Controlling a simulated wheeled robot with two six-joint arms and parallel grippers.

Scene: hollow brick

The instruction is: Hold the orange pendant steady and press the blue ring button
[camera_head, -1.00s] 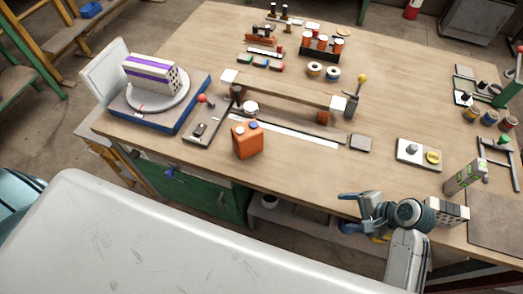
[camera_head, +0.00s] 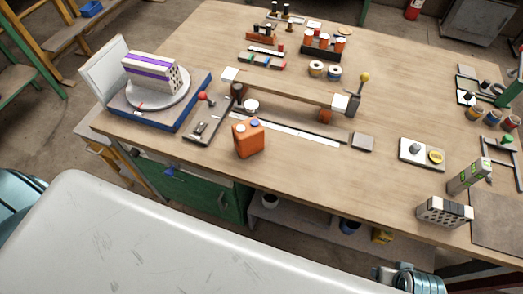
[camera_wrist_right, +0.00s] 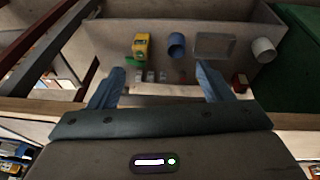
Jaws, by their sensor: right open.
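The orange pendant (camera_head: 248,141), a small orange box, stands upright on the workbench near its front edge, left of centre in the head view. Blue spots, apparently buttons, show on its top; I cannot tell which is the blue ring button. My right gripper (camera_wrist_right: 158,82) is open and empty in the right wrist view, its two blue-grey fingers wide apart. It is far to the right of the pendant, low in front of the bench, and only part of that arm shows at the bottom edge of the head view. My left gripper is not in view.
A long bar on end supports (camera_head: 285,90) lies behind the pendant. A turntable (camera_head: 160,103) with a striped brick is at left. A hollow brick (camera_head: 444,211) stands at the front right. An under-bench shelf (camera_wrist_right: 110,40) holds a yellow item and cups.

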